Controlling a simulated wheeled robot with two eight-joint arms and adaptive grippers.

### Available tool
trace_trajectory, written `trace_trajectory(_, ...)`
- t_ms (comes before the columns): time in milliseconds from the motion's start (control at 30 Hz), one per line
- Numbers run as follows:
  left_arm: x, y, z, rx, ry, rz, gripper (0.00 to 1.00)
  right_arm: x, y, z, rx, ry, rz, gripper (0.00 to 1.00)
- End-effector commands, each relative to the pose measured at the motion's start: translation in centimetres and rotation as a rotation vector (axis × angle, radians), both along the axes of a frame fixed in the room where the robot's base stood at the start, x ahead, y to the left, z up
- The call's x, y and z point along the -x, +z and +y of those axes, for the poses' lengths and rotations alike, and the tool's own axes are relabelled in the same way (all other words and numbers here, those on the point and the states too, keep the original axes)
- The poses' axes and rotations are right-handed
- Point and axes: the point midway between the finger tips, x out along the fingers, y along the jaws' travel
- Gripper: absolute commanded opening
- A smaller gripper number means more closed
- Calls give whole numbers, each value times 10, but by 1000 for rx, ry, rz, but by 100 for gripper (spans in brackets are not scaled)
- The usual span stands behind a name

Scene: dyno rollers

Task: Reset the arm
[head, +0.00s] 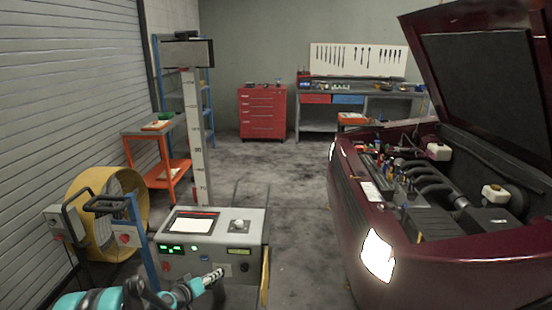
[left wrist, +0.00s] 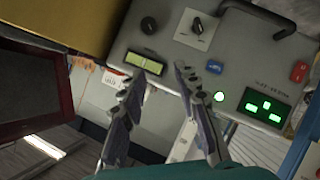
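My left arm reaches in from the bottom left of the head view. Its gripper (head: 214,277) is in front of the lower face of a grey control console (head: 212,223). In the left wrist view the two fingers of the left gripper (left wrist: 160,74) stand apart with nothing between them. The console face lies beyond the fingertips, with a yellow-green display (left wrist: 145,62), a green-lit display (left wrist: 265,107), a lit green button (left wrist: 218,96), a blue switch (left wrist: 214,66) and a red switch (left wrist: 299,71). Whether the fingers touch the console cannot be told. My right gripper is not in view.
A dark red car (head: 350,225) with its hood raised stands at the right. A yellow drum fan (head: 82,200) and a blue-framed cart (head: 130,235) are at the left. A red tool chest (head: 263,112) and workbench (head: 390,100) stand at the back. The floor between is clear.

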Motion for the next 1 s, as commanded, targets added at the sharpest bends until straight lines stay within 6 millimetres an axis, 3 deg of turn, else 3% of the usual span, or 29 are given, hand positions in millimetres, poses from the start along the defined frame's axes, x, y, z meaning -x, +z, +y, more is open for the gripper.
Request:
trace_trajectory(33, 12, 20, -11, -26, -17, 23, 31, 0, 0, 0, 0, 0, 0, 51)
trace_trajectory(200, 57, 69, -37, -118, -56, 102, 31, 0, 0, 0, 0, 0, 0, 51)
trace_trajectory(367, 113, 102, -56, -208, -83, 171, 31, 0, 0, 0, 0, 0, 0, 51)
trace_trajectory(500, 169, 121, -67, -291, -98, 228, 31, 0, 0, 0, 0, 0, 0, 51)
trace_trajectory(800, 292, 127, -69, -474, -110, 329, 31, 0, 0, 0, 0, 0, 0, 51)
trace_trajectory(1000, 341, 118, -61, -556, -102, 365, 31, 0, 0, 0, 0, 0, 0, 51)
